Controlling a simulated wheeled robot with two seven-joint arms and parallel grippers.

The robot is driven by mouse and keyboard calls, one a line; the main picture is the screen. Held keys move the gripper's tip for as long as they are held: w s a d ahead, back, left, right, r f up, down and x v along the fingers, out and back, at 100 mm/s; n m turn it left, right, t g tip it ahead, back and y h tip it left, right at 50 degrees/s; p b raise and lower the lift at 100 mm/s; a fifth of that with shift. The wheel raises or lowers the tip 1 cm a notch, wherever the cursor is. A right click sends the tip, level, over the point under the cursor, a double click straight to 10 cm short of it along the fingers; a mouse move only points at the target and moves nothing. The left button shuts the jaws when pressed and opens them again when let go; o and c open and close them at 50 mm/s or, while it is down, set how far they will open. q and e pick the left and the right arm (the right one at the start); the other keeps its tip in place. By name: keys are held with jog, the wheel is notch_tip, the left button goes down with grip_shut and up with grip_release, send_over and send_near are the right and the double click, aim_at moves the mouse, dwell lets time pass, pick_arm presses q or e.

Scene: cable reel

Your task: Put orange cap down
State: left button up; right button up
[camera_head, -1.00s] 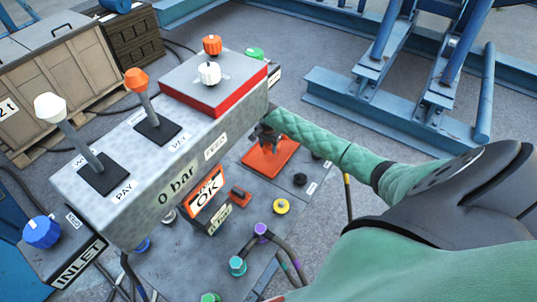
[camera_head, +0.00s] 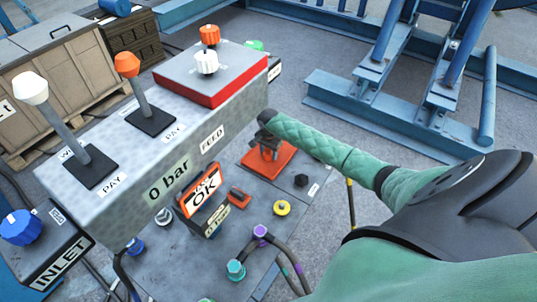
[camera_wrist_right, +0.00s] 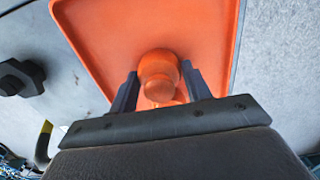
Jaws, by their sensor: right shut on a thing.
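My right gripper (camera_head: 266,146) reaches in from the right, over the orange tray (camera_head: 284,163) on the grey panel beside the control box. In the right wrist view its two dark fingers (camera_wrist_right: 160,92) are shut on the orange cap (camera_wrist_right: 158,72), a rounded piece with a narrower end. The orange tray (camera_wrist_right: 110,30) fills the background behind the cap there. I cannot tell whether the cap touches the tray. In the head view the cap is mostly hidden by the gripper. My left gripper is not in view.
The grey control box (camera_head: 150,165) with two levers stands left of the gripper. A red-sided block (camera_head: 225,85) on it carries an orange knob (camera_head: 209,35) and a white knob (camera_head: 206,62).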

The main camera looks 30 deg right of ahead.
dwell(0.3)
jog(key=o, duration=1.1)
jog(key=shift+f, duration=0.1)
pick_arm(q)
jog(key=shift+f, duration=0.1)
